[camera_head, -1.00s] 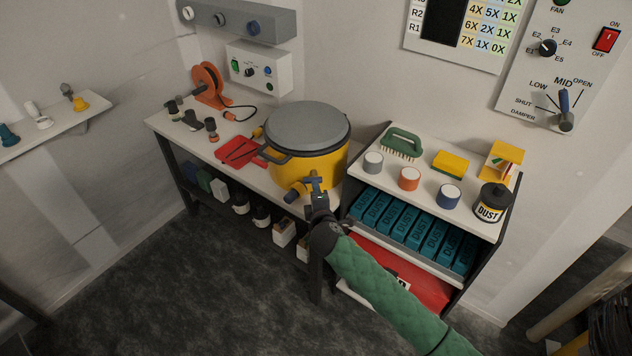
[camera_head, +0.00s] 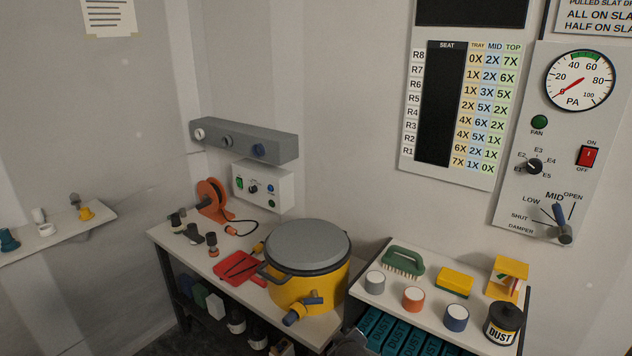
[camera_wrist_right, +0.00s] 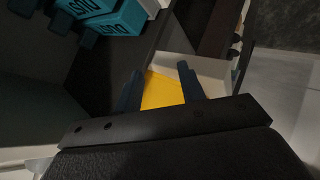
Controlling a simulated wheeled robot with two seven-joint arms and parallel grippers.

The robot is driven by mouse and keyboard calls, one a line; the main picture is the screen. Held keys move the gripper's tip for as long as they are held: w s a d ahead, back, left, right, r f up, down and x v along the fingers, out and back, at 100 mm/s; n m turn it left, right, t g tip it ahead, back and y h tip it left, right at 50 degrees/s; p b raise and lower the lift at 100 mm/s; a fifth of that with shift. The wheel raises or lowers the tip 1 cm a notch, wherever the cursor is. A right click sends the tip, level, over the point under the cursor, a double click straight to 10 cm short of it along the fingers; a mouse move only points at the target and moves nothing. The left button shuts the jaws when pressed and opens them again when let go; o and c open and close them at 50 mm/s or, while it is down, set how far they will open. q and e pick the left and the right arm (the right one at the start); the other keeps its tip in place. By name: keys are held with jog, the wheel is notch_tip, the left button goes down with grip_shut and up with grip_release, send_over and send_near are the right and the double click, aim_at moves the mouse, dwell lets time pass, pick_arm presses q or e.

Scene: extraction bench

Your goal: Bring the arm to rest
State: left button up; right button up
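My right gripper (camera_wrist_right: 158,84) shows in the right wrist view with its two dark blue fingers apart. A yellow surface (camera_wrist_right: 162,92) shows between and beyond the fingers; it looks like the drum's side, and I see nothing clearly held. In the head view only a dark piece of my right arm (camera_head: 350,344) shows at the bottom edge. It is just right of the yellow drum (camera_head: 310,288) with its grey lid and blue-handled valve (camera_head: 303,307). My left gripper is in neither view.
A white bench (camera_head: 192,254) carries the drum, a red dustpan (camera_head: 240,267) and an orange reel (camera_head: 212,200). A shelf at right holds a green brush (camera_head: 403,261), several round tins and a black dust pot (camera_head: 502,323). A control panel (camera_head: 548,140) is on the wall.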

jog(key=s+d+f+m+g, duration=0.2)
jog(key=s+d+f, duration=0.1)
jog(key=s+f, duration=0.7)
jog(key=s+d+f+m+g, duration=0.2)
jog(key=s+d+f+g, duration=0.1)
jog(key=s+f, duration=0.65)
jog(key=s+d+f+m+g, duration=0.25)
jog(key=s+f, duration=0.55)
jog(key=s, duration=0.4)
jog(key=s+f+g, duration=0.1)
jog(key=s+f, duration=0.1)
jog(key=s, duration=0.5)
jog(key=s+f+g, duration=0.1)
jog(key=s+f, duration=0.2)
jog(key=s, duration=0.5)
jog(key=shift+d, duration=0.3)
